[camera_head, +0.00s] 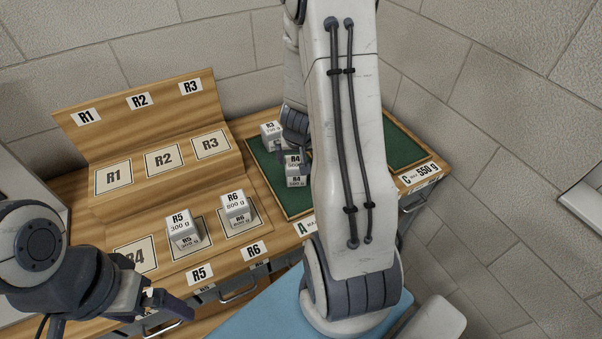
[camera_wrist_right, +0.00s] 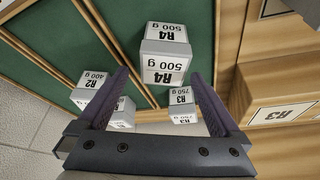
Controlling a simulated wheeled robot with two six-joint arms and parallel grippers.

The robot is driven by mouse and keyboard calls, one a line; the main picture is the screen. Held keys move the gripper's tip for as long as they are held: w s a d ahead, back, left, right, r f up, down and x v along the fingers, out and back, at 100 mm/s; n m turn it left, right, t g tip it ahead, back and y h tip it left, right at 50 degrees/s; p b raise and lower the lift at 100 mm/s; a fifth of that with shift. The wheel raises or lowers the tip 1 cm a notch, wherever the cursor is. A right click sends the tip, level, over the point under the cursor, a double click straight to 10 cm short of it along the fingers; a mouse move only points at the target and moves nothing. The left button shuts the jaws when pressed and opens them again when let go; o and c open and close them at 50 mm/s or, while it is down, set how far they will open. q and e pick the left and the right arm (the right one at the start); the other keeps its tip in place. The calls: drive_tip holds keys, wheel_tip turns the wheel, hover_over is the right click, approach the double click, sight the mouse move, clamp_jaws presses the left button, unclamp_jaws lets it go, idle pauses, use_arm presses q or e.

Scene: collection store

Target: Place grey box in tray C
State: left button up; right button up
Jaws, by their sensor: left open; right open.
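Several grey boxes with weight labels are in view. In the head view, box R4 (camera_head: 293,170) and box R3 (camera_head: 269,134) stand on green tray A (camera_head: 262,168). Box R5 (camera_head: 180,228) and box R6 (camera_head: 236,206) stand on their wooden spots. Green tray C (camera_head: 402,150) is at the right, partly hidden by my right arm. My right gripper (camera_head: 295,128) is open over the trays; in the right wrist view (camera_wrist_right: 160,78), box R4, 500 g (camera_wrist_right: 166,55) lies ahead between its fingers, not gripped. My left gripper (camera_head: 152,297) is open and empty by the counter's front edge.
In the right wrist view, box R3, 750 g (camera_wrist_right: 181,103) is close to one finger and box R2, 400 g (camera_wrist_right: 90,88) close to the other. The tray label C reads 550 g (camera_head: 418,175). A stepped wooden rack (camera_head: 160,130) stands left; a blue surface (camera_head: 250,318) lies in front.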

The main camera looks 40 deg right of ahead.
drive_tip(key=shift+b+x, duration=0.3)
drive_tip(key=shift+x, duration=0.75)
drive_tip(key=b+x, duration=0.2)
drive_tip(key=x, duration=0.1)
drive_tip(key=b+x, duration=0.1)
drive_tip(key=x, duration=0.1)
drive_tip(key=shift+a, duration=0.3)
use_arm(q)
wheel_tip(320, 180, down, 4)
drive_tip(key=shift+f, duration=0.2)
use_arm(e)
drive_tip(key=shift+r, duration=0.1)
clamp_jaws()
